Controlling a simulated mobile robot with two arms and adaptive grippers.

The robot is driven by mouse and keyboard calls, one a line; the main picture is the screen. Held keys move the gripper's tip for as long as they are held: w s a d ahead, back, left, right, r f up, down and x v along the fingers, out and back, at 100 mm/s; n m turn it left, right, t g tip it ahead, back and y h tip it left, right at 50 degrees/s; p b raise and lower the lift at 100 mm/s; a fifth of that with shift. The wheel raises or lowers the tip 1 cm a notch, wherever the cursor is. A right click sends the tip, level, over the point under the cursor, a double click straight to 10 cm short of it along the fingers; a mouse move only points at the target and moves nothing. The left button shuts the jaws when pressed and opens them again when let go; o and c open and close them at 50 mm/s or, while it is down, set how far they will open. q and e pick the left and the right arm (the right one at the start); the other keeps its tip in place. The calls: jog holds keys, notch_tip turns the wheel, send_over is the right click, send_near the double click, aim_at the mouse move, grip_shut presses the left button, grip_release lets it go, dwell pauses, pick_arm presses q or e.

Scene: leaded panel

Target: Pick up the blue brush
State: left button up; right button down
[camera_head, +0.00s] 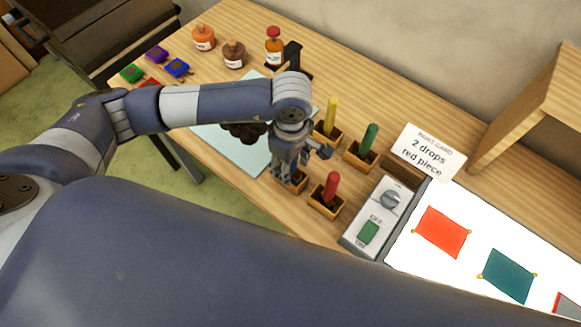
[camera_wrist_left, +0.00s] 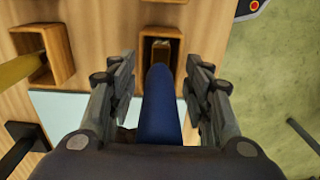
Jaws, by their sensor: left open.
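The blue brush (camera_wrist_left: 161,112) shows in the left wrist view as a blue handle, its far end at a small wooden holder (camera_wrist_left: 161,33). My left gripper (camera_wrist_left: 160,80) is open, with one finger on each side of the handle and visible gaps between. In the head view my left gripper (camera_head: 287,172) points down over the holder (camera_head: 292,187), in front of the red brush's place and hiding the blue brush. My right gripper is in neither view.
Yellow (camera_head: 331,117), green (camera_head: 369,138) and red (camera_head: 331,187) brushes stand in wooden holders close by. A switch box (camera_head: 358,240) and a white lit panel (camera_head: 415,262) lie to the right. A card (camera_head: 432,152) stands behind. Bottles (camera_head: 274,50) stand at the back.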

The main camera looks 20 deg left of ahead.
pick_arm(q)
grip_shut()
dwell(0.3)
